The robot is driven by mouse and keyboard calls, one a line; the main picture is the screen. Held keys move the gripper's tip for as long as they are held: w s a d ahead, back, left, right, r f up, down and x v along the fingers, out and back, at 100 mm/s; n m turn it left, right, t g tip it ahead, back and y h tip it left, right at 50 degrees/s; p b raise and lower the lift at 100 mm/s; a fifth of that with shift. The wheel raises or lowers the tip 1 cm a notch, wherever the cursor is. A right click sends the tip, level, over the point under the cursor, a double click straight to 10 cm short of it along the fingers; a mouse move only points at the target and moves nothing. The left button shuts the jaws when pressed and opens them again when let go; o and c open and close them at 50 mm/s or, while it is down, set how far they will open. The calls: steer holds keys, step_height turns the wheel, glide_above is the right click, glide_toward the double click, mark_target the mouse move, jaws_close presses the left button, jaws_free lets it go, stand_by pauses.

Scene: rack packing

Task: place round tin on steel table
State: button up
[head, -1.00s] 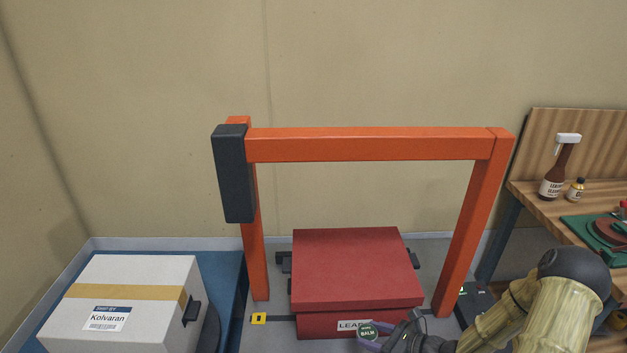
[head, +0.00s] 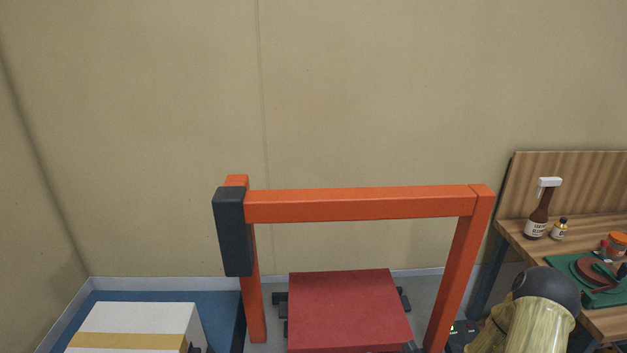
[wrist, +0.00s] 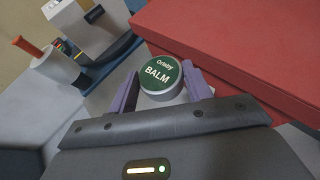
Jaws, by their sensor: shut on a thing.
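In the head view the tin and the fingers are below the bottom edge. I cannot pick out a steel table with certainty in any view.
A red box (head: 345,308) stands beneath an orange frame (head: 360,204); it lies close beyond the tin in the wrist view (wrist: 240,45). A white carton (head: 135,328) rests on a blue surface at left. A wooden bench (head: 520,236) with bottles stands at right.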

steer(key=shift+a+r, duration=0.1)
steer(key=shift+w+a+r+m+t+h, duration=0.1)
steer(key=shift+a+m+t+h, duration=0.15)
steer(key=shift+m+t+h, duration=0.2)
steer(key=shift+w+a+r+m+t+h, duration=0.1)
steer(key=shift+a+m+t+h, duration=0.2)
steer(key=shift+m, duration=0.25)
steer(key=shift+s+d+f+m+t+h, duration=0.1)
steer(key=shift+d+m+t+h, duration=0.1)
steer(key=shift+m+t+h, duration=0.65)
steer(key=shift+s+d+f+m+t+h, duration=0.1)
steer(key=shift+d+f+m+t+h, duration=0.1)
steer(key=shift+d+m+t+h, duration=0.4)
steer(key=shift+a, duration=0.15)
steer(key=shift+g, duration=0.3)
